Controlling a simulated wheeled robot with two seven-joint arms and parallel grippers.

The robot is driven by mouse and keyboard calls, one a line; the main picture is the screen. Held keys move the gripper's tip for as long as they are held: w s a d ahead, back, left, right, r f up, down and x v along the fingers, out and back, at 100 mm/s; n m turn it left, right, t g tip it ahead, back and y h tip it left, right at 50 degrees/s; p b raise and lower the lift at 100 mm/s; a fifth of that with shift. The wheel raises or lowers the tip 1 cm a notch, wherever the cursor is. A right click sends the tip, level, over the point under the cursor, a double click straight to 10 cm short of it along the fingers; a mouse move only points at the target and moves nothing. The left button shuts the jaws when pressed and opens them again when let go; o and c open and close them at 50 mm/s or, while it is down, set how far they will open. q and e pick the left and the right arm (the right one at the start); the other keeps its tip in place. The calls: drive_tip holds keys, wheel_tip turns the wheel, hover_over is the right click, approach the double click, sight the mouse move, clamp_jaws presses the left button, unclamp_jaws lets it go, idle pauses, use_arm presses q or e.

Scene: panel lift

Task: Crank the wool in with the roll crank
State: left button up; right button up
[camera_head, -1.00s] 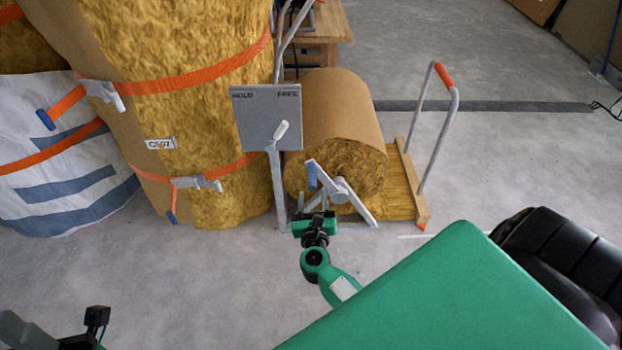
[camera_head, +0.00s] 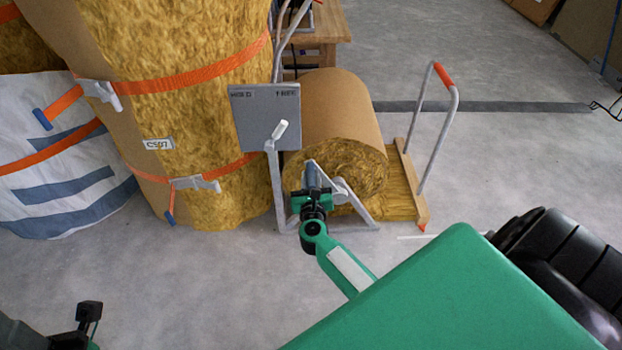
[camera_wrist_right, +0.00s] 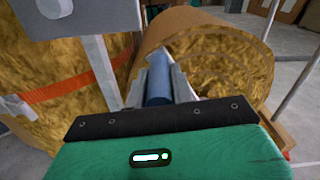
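The roll crank (camera_head: 340,188) is a grey arm on the near end of the brown-wrapped wool roll (camera_head: 345,115). Its blue handle (camera_wrist_right: 158,84) points away from my right palm. My right gripper (camera_head: 312,185) is at this handle. In the right wrist view its two grey fingers (camera_wrist_right: 160,88) lie on either side of the handle, close against it, so it looks shut on it. Part of the crank is hidden behind the gripper. My left gripper (camera_head: 82,325) is at the lower left, away from the crank; its fingers are not clear.
A grey plate (camera_head: 265,118) marked HOLD and FREE, with a pale-tipped lever (camera_head: 280,130), stands just left of the roll. Tall strapped wool bales (camera_head: 200,110) fill the left. A cart handle (camera_head: 445,75) rises at the right. Grey floor in front is open.

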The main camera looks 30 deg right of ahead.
clamp_jaws()
drive_tip(key=shift+s+d, duration=0.1)
drive_tip(key=shift+s+d+r, duration=0.1)
drive_tip(key=shift+d+r, duration=0.05)
drive_tip(key=s+d+r+m, duration=0.1)
drive_tip(key=s+d+m, duration=0.2)
drive_tip(key=d+m, duration=0.1)
drive_tip(key=s+d+m+b, duration=0.1)
drive_tip(key=s+d+m, duration=0.2)
drive_tip(key=d, duration=0.3)
drive_tip(key=shift+s+d+r+m, duration=0.3)
drive_tip(key=shift+d+r+m, duration=0.1)
drive_tip(key=shift+m, duration=0.3)
